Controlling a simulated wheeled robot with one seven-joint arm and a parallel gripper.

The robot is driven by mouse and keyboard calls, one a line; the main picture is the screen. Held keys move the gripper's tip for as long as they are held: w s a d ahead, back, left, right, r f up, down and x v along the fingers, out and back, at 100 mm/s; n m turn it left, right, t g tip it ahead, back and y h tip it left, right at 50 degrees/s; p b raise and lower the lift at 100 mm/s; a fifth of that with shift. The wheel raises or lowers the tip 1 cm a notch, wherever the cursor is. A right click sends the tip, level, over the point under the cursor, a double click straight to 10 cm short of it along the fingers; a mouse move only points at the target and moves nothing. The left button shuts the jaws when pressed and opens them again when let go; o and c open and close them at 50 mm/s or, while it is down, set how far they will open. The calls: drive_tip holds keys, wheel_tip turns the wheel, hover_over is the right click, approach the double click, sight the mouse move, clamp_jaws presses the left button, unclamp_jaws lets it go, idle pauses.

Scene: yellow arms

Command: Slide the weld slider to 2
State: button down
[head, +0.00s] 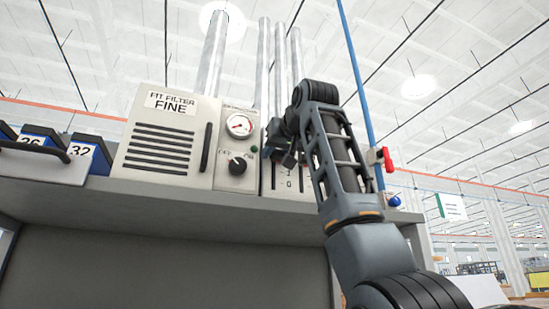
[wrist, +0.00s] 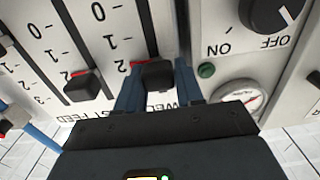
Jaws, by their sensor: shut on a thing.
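The weld slider's dark knob (wrist: 158,76) sits in a vertical slot on the pale panel, seen upside down in the wrist view. Its red pointer (wrist: 138,63) lines up about with the mark 2. My gripper (wrist: 157,84) has one blue-grey finger on each side of this knob and is shut on it. The slider's name label is partly hidden by the gripper. In the head view my gripper (head: 283,150) is at the slider panel (head: 283,183), and my arm hides most of it.
A second slider, with a dark knob (wrist: 82,86), stands beside the weld slider. On the other side are an ON/OFF dial (wrist: 270,12), a green button (wrist: 206,70) and a gauge (wrist: 240,97). A blue pipe with a red valve handle (head: 387,158) rises right of my arm.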

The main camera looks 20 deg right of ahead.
drive_tip(key=c, duration=1.1)
unclamp_jaws()
drive_tip(key=s+b, duration=0.3)
drive_tip(key=s, duration=0.4)
drive_tip(key=shift+s, duration=0.4)
